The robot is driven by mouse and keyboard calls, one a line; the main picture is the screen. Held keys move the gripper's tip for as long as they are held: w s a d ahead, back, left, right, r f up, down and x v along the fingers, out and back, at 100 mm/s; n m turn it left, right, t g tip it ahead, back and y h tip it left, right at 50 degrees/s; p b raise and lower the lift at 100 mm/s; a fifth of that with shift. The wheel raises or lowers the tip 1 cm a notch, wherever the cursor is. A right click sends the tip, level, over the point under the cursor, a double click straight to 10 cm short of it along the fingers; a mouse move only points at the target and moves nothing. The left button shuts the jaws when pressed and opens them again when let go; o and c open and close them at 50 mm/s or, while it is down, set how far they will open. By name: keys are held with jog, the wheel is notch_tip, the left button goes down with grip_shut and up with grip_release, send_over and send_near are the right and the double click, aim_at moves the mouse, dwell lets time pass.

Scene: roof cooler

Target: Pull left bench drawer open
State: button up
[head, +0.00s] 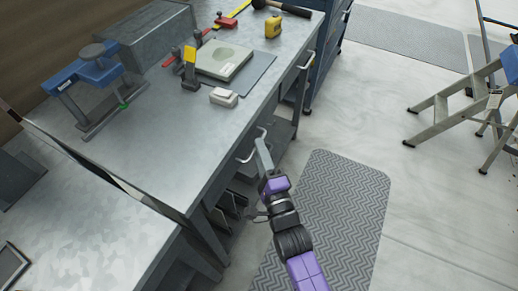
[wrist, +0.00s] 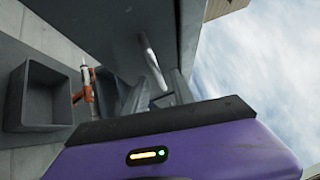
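The left bench drawer's pale curved handle (head: 245,158) sticks out below the front edge of the grey metal workbench (head: 150,165). The drawer front is mostly hidden under the benchtop. My gripper (head: 260,141) is at this handle, its grey fingers reaching up to it from the front. In the wrist view the handle (wrist: 152,62) is a light bar just beyond my fingers (wrist: 170,92). I cannot tell whether the fingers are around the bar or beside it, or how far apart they are. The right drawer's handle (head: 306,60) is further along the bench.
A vise-like blue tool (head: 88,72), a flat scale-like device (head: 224,60), a white box (head: 223,97) and a yellow tape measure (head: 273,27) stand on the bench. A grey mat (head: 335,205) lies on the floor in front. A stepladder (head: 450,100) stands at right; the floor between is clear.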

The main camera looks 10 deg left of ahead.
jog(key=shift+w+a, duration=0.15)
jog(key=shift+w, duration=0.15)
grip_shut()
dwell(1.3)
